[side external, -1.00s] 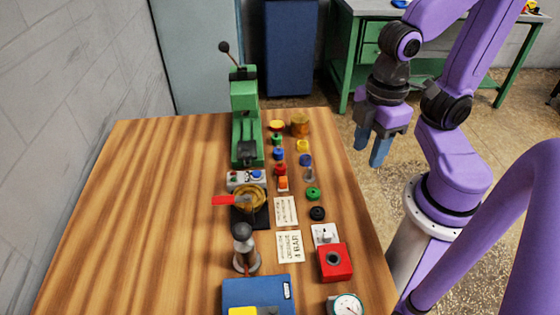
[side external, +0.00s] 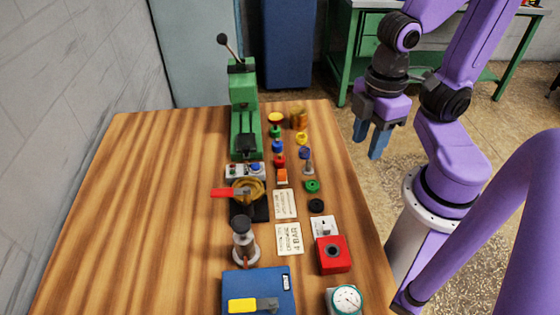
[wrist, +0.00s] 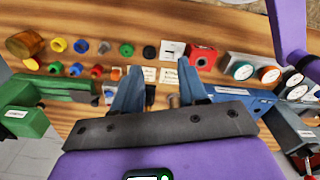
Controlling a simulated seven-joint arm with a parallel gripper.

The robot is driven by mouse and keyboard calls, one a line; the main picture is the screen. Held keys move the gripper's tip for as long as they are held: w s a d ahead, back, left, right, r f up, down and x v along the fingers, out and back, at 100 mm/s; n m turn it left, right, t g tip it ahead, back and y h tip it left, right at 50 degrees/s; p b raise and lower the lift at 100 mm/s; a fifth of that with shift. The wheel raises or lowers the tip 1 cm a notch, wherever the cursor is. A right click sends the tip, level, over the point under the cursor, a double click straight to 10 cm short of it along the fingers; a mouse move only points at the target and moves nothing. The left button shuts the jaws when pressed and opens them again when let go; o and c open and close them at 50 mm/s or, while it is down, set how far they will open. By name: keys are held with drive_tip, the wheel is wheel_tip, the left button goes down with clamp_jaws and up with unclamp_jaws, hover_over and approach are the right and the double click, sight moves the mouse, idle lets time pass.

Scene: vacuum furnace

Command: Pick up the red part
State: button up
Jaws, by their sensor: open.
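A small red part (side external: 279,160) stands on the wooden table, in the left row of small coloured parts, between a blue part (side external: 278,146) and an orange part (side external: 282,176). In the wrist view the red part (wrist: 97,71) lies left of the fingers. A larger red block (side external: 333,255) with a round hole sits nearer the table's front right. My gripper (side external: 369,144) is open and empty. It hangs beyond the table's right edge, to the right of the part rows, its two blue fingers pointing down. In the wrist view my gripper (wrist: 160,68) has its fingers spread, with nothing between them.
A green press (side external: 245,115) with a lever stands behind and left of the parts. An amber jar (side external: 299,118), a green ring (side external: 312,186) and a black ring (side external: 316,205) are nearby. A blue case (side external: 258,285) lies in front. The table's left side is clear.

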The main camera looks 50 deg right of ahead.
drive_tip(key=shift+o, duration=0.3)
drive_tip(key=n+t+h, duration=0.6)
drive_tip(key=n+h, duration=0.1)
drive_tip(key=n, duration=0.7)
approach(280, 156)
drive_tip(key=x, duration=0.5)
drive_tip(key=shift+f, duration=0.35)
drive_tip(key=shift+x, duration=2.6)
drive_tip(key=shift+w+d+r, duration=0.1)
drive_tip(key=shift+w+r, duration=0.05)
drive_tip(key=c, duration=0.8)
